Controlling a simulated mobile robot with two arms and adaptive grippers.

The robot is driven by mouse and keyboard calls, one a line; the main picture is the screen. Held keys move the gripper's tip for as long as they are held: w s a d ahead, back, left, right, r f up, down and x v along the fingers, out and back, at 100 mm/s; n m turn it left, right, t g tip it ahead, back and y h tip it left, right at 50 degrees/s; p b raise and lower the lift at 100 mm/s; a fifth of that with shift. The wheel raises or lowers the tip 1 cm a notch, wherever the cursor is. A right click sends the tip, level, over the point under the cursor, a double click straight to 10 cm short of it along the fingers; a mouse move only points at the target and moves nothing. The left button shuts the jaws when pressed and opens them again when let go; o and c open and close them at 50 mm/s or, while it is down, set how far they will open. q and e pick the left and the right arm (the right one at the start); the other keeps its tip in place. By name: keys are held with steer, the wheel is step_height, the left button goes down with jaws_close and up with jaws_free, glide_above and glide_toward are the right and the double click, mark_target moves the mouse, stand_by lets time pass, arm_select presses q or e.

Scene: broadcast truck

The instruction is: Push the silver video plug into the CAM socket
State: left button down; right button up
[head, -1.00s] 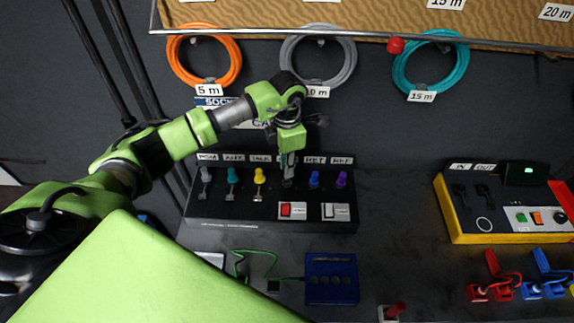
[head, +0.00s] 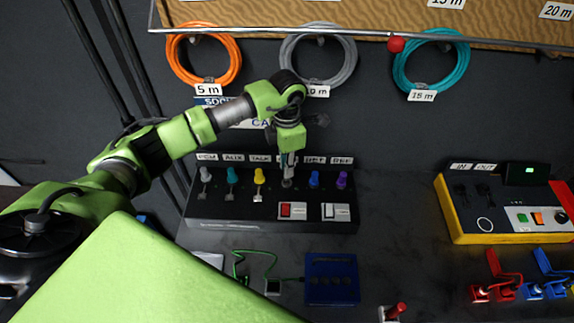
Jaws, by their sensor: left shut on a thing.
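My left gripper (head: 288,170) points down over the fourth place in the row on the black socket panel (head: 225,212). It is shut on a small greyish piece, which I take to be the silver video plug (head: 287,182). The plug is low at the panel's surface; I cannot tell how deep it sits. The fingers cover most of the label behind, so I cannot read CAM there. White, teal and yellow plugs stand to the left, blue and purple ones to the right. My right gripper is not in view.
A red switch (head: 292,211) and a white switch (head: 336,212) sit at the panel's front. A yellow-edged box (head: 490,225) stands right. A blue box (head: 332,280) and green cable (head: 258,253) lie in front. Coiled cables hang behind.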

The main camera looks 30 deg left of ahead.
arm_select(q)
steer(key=shift+f+b, duration=1.1)
steer(key=shift+f, duration=0.1)
steer(key=c, duration=1.9)
jaws_free()
steer(key=shift+r, duration=0.1)
step_height(320, 180, up, 7)
steer(key=shift+r, duration=0.2)
